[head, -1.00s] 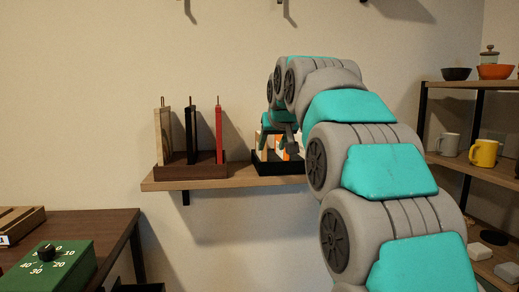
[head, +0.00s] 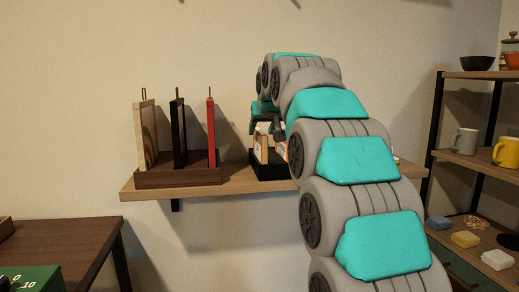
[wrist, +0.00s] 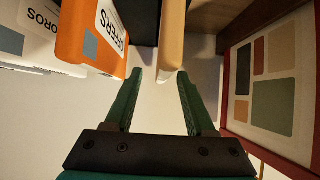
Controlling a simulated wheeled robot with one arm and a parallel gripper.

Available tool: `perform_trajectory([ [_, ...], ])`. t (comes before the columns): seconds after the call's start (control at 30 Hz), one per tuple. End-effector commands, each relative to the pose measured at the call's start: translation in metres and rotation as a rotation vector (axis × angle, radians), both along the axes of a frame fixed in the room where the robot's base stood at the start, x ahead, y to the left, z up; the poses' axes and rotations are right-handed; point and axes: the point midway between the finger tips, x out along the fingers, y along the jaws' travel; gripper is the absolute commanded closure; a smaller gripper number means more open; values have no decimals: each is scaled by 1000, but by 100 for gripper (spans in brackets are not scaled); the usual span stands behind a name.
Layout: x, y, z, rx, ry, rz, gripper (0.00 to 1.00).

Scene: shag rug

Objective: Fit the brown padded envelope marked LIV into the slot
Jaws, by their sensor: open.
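My gripper (wrist: 160,76) is open and empty in the wrist view, its two green fingers apart. A tan upright piece (wrist: 171,38) stands edge-on just beyond the gap between the fingertips. It may be the brown padded envelope, but no LIV mark can be read. Left of it are an orange piece marked OFFERS (wrist: 92,42) and white pieces (wrist: 28,38). In the head view my gripper (head: 264,128) is above a black holder (head: 264,171) on the wall shelf, partly hidden by my arm. The slot cannot be made out.
A brown stand (head: 178,178) holds three upright panels on the shelf (head: 225,187), left of the holder. A red-framed panel (wrist: 275,85) is close to the right finger in the wrist view. A rack with mugs (head: 464,141) stands right; a dark table (head: 68,240) stands left.

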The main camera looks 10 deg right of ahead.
Motion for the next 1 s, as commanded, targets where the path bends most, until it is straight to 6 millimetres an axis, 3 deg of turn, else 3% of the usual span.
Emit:
perform_trajectory([
  [0.4, 39, 3, -28, 0, 2, 0, 45],
  [0.63, 41, 3, -30, 0, 0, 0, 45],
  [1.0, 41, 3, -29, 0, 0, 0, 86],
])
